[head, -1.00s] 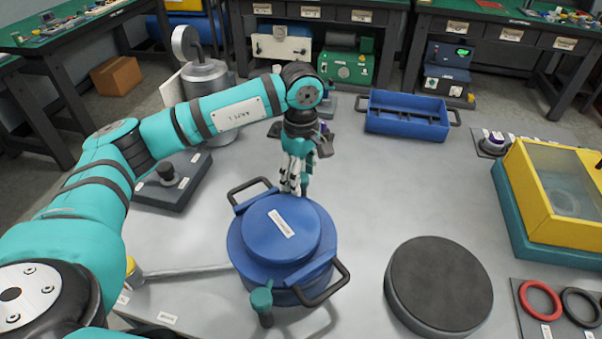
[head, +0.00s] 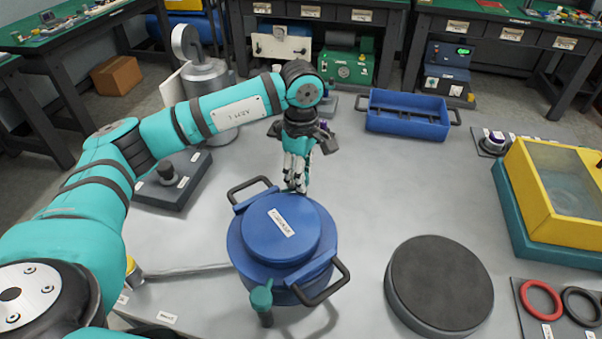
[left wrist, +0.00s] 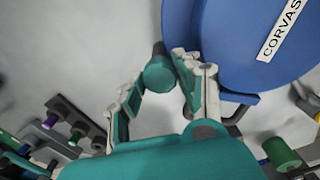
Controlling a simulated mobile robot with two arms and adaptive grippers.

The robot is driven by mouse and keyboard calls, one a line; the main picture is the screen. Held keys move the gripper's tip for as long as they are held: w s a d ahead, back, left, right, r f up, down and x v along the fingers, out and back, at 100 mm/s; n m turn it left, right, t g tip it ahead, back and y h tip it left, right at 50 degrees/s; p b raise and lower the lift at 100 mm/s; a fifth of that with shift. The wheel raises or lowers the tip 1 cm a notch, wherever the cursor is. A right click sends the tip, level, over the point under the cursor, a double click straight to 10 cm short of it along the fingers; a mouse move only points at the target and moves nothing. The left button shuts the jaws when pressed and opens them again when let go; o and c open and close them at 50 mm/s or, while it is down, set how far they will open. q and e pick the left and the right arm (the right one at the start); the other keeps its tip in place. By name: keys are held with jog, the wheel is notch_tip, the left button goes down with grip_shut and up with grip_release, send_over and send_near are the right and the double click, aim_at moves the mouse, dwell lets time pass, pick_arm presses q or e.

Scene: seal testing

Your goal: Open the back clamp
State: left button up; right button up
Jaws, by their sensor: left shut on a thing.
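The blue round vessel (head: 245,255) stands on the grey table, with a labelled raised lid (head: 262,238) and two dark side handles. Its back clamp is hidden behind my gripper in the head view. In the left wrist view the clamp's teal knob (left wrist: 160,74) shows beside the blue lid, on a short dark stem. My left gripper (head: 297,186) reaches down at the vessel's back edge. Its fingers (left wrist: 157,82) are shut on the back clamp, one on each side of the knob. The teal front clamp (head: 261,298) stands at the vessel's near side. My right gripper is not in view.
A dark round pad (head: 440,283) lies right of the vessel. A yellow and teal box (head: 535,200) and red and black rings (head: 541,300) are at the right. A blue tray (head: 408,116) is at the back. The table between them is clear.

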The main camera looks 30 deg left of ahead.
pick_arm(q)
jog(key=m+b, duration=0.2)
jog(key=m, duration=0.2)
jog(key=shift+f, duration=0.15)
jog(key=m, duration=0.3)
jog(key=shift+b, duration=0.3)
jog(key=o, duration=1.1)
jog(key=shift+c, duration=0.2)
jog(key=shift+r+p, duration=2.1)
jog(key=shift+r, duration=1.55)
